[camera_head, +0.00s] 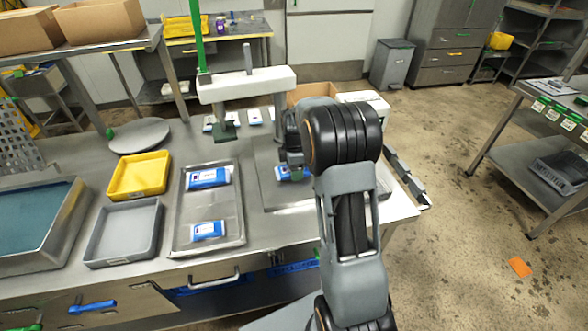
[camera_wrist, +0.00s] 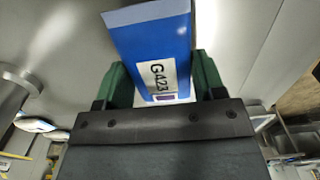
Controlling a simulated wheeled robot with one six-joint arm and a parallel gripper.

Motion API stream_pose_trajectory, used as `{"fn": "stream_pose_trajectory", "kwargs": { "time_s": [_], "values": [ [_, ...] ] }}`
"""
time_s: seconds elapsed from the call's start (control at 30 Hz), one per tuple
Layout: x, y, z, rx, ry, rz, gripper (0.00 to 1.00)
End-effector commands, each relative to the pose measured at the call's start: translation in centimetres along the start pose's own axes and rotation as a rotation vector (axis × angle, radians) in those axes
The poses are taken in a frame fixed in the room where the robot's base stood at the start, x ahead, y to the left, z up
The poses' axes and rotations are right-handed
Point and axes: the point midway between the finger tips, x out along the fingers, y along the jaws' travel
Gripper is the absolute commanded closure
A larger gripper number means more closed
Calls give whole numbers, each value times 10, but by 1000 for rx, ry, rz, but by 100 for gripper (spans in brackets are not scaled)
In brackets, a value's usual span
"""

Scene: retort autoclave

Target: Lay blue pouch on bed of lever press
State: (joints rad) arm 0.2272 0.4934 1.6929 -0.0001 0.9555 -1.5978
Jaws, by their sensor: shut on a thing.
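My gripper (camera_wrist: 162,82) is shut on a blue pouch (camera_wrist: 155,42) with a white label reading G423; its green fingers grip the pouch's two sides. In the head view the same pouch (camera_head: 284,174) shows partly behind my arm, over the grey metal bed (camera_head: 282,200) of the lever press (camera_head: 246,84). Whether it touches the bed I cannot tell. The press has a white head and an upright green lever. My arm hides the right part of the bed.
Two more blue pouches lie in a steel tray (camera_head: 238,222) left of the bed. A yellow tray (camera_head: 140,175) and a grey tray (camera_head: 125,232) stand further left. Several small packs lie behind the press column, and a cardboard box (camera_head: 312,91) stands behind the bed.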

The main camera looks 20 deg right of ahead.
Motion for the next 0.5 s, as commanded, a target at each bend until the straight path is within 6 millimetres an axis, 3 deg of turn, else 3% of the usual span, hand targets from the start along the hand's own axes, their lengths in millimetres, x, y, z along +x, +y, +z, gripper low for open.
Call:
{"fn": "stream_pose_trajectory", "kwargs": {
  "time_s": [0.43, 0.47, 0.5],
  "values": [
    [11, 0, 0, 0, 0, 1, 62],
    [11, 0, 0, 0, 0, 1, 36],
    [10, 0, 0, 0, 0, 1, 32]
  ]
}}
